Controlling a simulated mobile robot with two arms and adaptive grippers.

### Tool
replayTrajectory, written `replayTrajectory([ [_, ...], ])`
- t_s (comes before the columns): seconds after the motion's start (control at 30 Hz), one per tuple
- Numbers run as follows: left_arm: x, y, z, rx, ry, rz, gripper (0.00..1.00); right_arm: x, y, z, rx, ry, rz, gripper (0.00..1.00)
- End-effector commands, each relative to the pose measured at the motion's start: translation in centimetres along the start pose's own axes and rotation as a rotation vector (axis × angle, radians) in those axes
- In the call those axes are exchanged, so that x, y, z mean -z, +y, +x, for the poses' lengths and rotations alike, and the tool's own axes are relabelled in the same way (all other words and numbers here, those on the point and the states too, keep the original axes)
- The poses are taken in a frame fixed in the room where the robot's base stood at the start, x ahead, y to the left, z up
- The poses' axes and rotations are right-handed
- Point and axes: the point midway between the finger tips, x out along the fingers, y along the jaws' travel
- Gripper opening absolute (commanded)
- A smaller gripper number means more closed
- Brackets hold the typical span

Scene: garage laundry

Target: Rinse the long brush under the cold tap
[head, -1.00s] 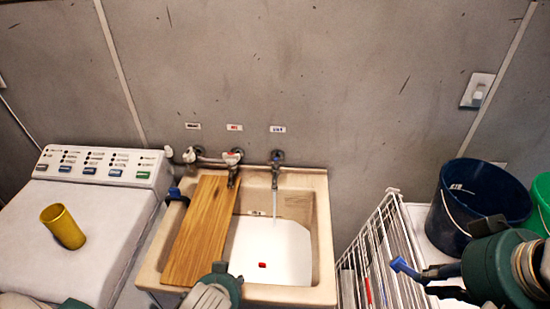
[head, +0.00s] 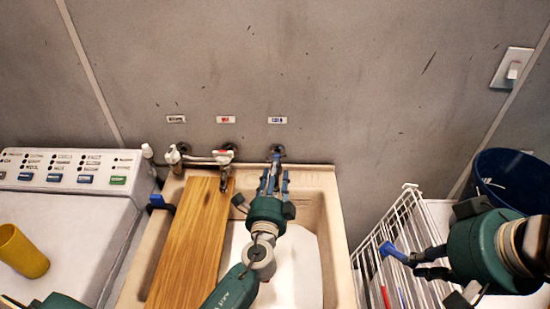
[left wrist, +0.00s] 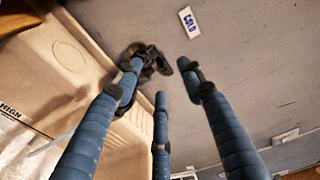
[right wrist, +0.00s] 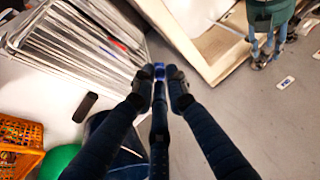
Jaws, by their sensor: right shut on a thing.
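My right gripper (head: 410,258) is shut on a blue thing (head: 393,251), perhaps the long brush, over the wire rack. Only a short blue part shows; its blue end also appears between the fingertips in the right wrist view (right wrist: 158,72). The cold tap (head: 277,155) is on the wall under the blue COLD label (head: 277,120). My left gripper (head: 272,178) is just in front of the tap. In the left wrist view its fingers (left wrist: 160,75) are spread, with the dark tap (left wrist: 148,58) beyond and between their tips. The tap's outlet and any water are hidden.
The sink (head: 335,225) has a wooden board (head: 190,235) across its left part. Another tap with a red label (head: 225,119) stands left of the cold tap. The wire rack (head: 372,255) and dark blue bucket (head: 520,180) are right, a washer (head: 75,225) with a yellow cup (head: 22,252) left.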

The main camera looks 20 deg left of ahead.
Motion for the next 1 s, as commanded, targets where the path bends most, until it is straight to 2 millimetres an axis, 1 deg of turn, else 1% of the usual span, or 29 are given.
replayTrajectory([
  [0.03,-0.1,-0.5,0.9,0.002,-0.002,0.002,0.40,0.2,-0.1,-0.5,0.000,0.000,0.000,0.00],
  [0.1,-0.1,-0.4,2.1,0.002,-0.003,0.001,0.40,0.3,-0.2,-0.7,0.000,0.000,0.000,0.00],
  [0.2,-0.2,-0.4,3.7,0.001,-0.005,0.000,0.40,0.4,-0.3,-1.0,0.000,0.000,0.000,0.00],
  [0.3,-0.2,-0.2,4.9,0.001,-0.005,0.000,0.40,0.4,-0.3,-1.1,0.001,0.000,0.000,0.00],
  [0.43,-0.2,-0.2,5.7,0.000,-0.004,-0.002,0.40,0.4,-0.3,-1.1,0.001,0.000,0.000,0.00],
  [0.7,-0.3,-0.1,5.9,-0.001,-0.005,-0.002,0.40,0.4,-0.3,-1.1,0.000,0.000,0.000,0.00],
  [0.73,-0.3,-0.1,5.9,-0.001,-0.005,-0.002,0.38,0.4,-0.3,-1.1,0.000,0.000,0.000,0.00],
  [0.8,-0.3,-0.1,5.9,-0.001,-0.005,-0.002,0.24,0.4,-0.3,-1.1,0.000,0.000,0.000,0.00],
  [0.87,-0.3,-0.1,5.9,-0.001,-0.005,-0.002,0.12,0.4,-0.3,-1.1,0.000,0.000,0.000,0.00],
  [0.9,-0.3,-0.1,5.9,-0.001,-0.005,-0.002,0.04,0.4,-0.3,-1.1,0.000,0.000,0.000,0.00],
  [0.93,-0.3,-0.1,5.9,-0.001,-0.005,-0.002,0.00,0.4,-0.3,-1.1,0.000,0.000,0.000,0.00],
  [1.0,-0.3,-0.1,5.9,-0.001,-0.005,-0.003,0.00,0.4,-0.3,-1.1,0.000,0.000,0.000,0.00],
])
